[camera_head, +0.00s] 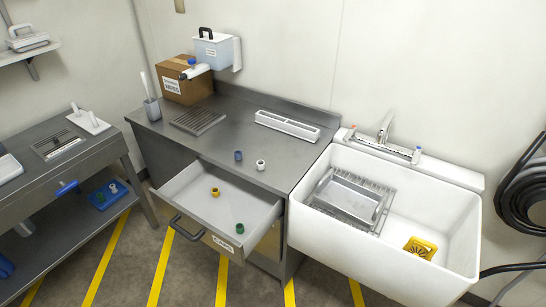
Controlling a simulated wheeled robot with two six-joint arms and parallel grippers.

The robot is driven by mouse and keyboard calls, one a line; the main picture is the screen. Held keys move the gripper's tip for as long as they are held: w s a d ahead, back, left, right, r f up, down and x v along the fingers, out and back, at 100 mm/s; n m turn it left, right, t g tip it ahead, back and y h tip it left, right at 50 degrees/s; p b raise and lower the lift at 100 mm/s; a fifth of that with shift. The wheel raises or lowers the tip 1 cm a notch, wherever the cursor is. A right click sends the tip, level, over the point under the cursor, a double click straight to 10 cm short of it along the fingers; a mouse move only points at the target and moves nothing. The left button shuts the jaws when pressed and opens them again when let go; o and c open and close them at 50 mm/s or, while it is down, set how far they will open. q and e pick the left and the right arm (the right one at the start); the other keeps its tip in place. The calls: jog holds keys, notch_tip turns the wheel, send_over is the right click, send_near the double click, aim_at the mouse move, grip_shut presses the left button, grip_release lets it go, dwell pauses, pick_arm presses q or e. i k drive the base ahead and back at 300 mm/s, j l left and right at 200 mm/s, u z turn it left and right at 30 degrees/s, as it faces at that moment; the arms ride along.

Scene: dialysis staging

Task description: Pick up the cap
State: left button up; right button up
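Several small caps are in view. A blue cap (238,155) and a white cap (261,164) are on the steel counter (215,150). A yellow cap (215,191) and a green cap (239,228) are inside the pulled-out drawer (190,205), whose front label appears to read CAPS. The yellow one is near the drawer's middle, the green one near its front right corner. The task does not say which cap is meant. Neither of my grippers is in view.
A white sink (460,225) with a metal rack (350,197) and a yellow item (420,248) is at right. A white divided tray (287,126), a cardboard box (185,82) and a grey cup (152,109) stand on the counter. A steel side table (95,155) is at left.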

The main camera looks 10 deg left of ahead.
aim_at(238, 155)
jog(key=z, duration=2.1)
jog(key=k+j+z, duration=0.1)
jog(key=j, duration=0.35)
jog(key=k+j+z, duration=0.1)
jog(key=k+j, duration=0.15)
jog(key=j, duration=0.2)
jog(key=k+j+z, duration=0.1)
jog(key=j, duration=0.35)
jog(key=k+j+z, duration=0.1)
jog(key=k+j, duration=0.15)
jog(key=j, duration=0.15)
jog(key=k+j+z, duration=0.1)
jog(key=k+j, duration=0.15)
jog(key=j, duration=0.15)
